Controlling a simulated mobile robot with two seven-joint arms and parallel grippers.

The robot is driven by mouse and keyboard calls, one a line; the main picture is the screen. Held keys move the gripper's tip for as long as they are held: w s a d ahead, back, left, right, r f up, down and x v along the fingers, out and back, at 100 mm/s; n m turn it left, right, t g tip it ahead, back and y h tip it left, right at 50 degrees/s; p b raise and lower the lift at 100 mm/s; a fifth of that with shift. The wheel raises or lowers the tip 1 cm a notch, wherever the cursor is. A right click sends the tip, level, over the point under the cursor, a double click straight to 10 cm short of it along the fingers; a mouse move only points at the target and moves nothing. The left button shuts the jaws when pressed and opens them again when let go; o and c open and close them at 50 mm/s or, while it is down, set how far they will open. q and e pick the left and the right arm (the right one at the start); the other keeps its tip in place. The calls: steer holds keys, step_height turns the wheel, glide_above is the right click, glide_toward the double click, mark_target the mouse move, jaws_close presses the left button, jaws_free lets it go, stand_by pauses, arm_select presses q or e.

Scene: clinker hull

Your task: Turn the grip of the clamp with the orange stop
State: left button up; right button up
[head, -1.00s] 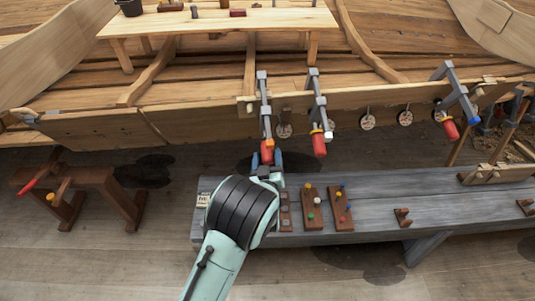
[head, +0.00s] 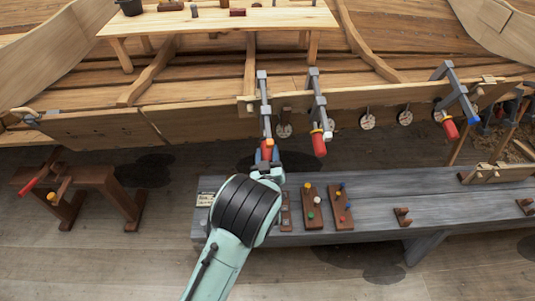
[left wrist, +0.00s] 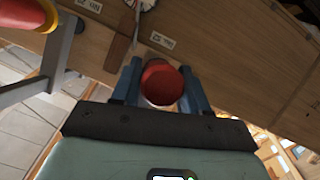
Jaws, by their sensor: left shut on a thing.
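The clamp with the orange stop (head: 264,100) hangs on the plank edge near the middle of the head view. Its orange stop (head: 269,142) shows just above its red grip (head: 266,154). My left gripper (head: 267,160) comes up from below and is shut on the red grip. In the left wrist view the round end of the red grip (left wrist: 162,83) sits between the blue fingers of my left gripper (left wrist: 165,88). The fingers hide part of the grip. My right gripper is not in view.
A second clamp (head: 318,110) with a red grip and white stop hangs close to the right. A third clamp (head: 455,95) with a blue stop is farther right. A grey bench (head: 375,188) with pegged blocks lies below. A brown trestle (head: 90,180) stands at left.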

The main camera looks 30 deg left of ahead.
arm_select(q)
steer(key=shift+d+r+m+g+y+p, duration=0.1)
steer(key=shift+m+g+y+p, duration=0.7)
steer(key=shift+m+y+p, duration=0.25)
steer(key=shift+m+g+y+p, duration=0.7)
steer(key=shift+m+y+p, duration=0.25)
steer(key=shift+m, duration=0.2)
steer(key=o, duration=1)
steer(key=b+v, duration=0.1)
steer(key=v, duration=1.2)
steer(key=shift+s+d, duration=0.1)
steer(key=shift+d, duration=0.1)
